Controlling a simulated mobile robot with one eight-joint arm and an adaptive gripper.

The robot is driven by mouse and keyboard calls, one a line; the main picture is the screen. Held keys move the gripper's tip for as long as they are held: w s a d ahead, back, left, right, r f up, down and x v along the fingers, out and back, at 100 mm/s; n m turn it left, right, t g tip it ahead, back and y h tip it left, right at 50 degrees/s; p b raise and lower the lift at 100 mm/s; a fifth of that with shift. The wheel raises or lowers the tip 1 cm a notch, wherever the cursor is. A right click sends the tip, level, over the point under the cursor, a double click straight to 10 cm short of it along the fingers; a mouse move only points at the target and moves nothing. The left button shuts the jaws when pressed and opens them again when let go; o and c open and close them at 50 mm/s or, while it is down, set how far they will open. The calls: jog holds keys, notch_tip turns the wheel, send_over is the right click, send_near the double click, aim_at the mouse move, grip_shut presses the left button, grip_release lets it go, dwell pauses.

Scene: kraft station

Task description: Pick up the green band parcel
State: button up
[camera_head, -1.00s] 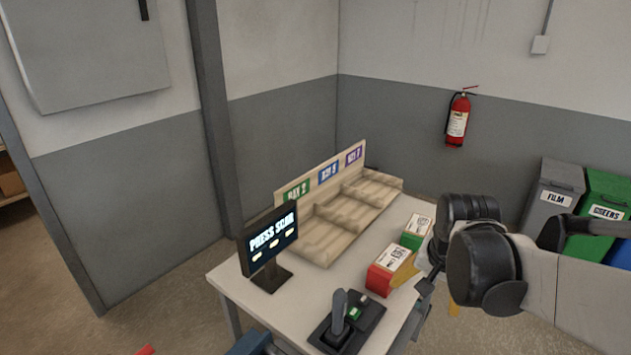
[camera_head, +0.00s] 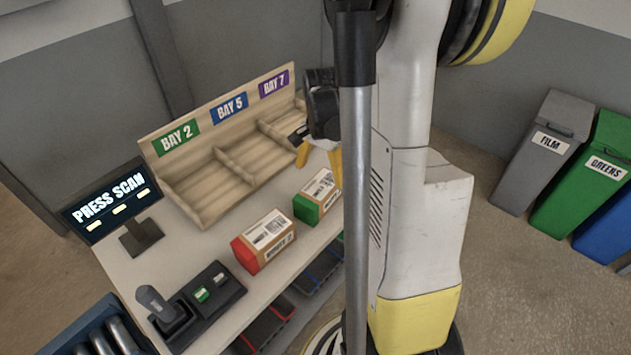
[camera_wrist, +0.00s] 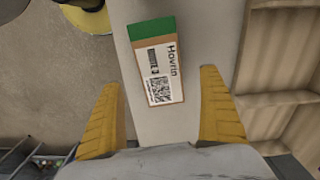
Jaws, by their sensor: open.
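The green band parcel (camera_head: 318,196) is a brown box with a green end and a white label. It lies on the table, right of the red band parcel (camera_head: 264,241). In the wrist view the green band parcel (camera_wrist: 157,62) lies ahead of and between the fingertips, its label reading "Hovrin". My gripper (camera_wrist: 164,92) has its yellow fingers spread wide with nothing between them. In the head view my gripper (camera_head: 318,154) is just beyond the parcel, partly hidden behind my own arm and column. I cannot tell its exact height above the table.
A wooden sorter (camera_head: 222,185) with bays 2, 5 and 7 stands along the table's back. A "PRESS SCAN" screen (camera_head: 110,198) and a scanner in its dock (camera_head: 168,312) are at left. Bins (camera_head: 585,170) stand on the floor at right.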

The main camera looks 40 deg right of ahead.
aim_at(319, 187)
jog(key=f, duration=0.1)
jog(key=f+b, duration=0.1)
jog(key=f, duration=0.2)
jog(key=shift+a+f, duration=0.2)
jog(key=shift+a, duration=0.05)
notch_tip(319, 187, down, 6)
jog(key=b, duration=0.3)
jog(key=shift+f, duration=0.1)
jog(key=c, duration=1.5)
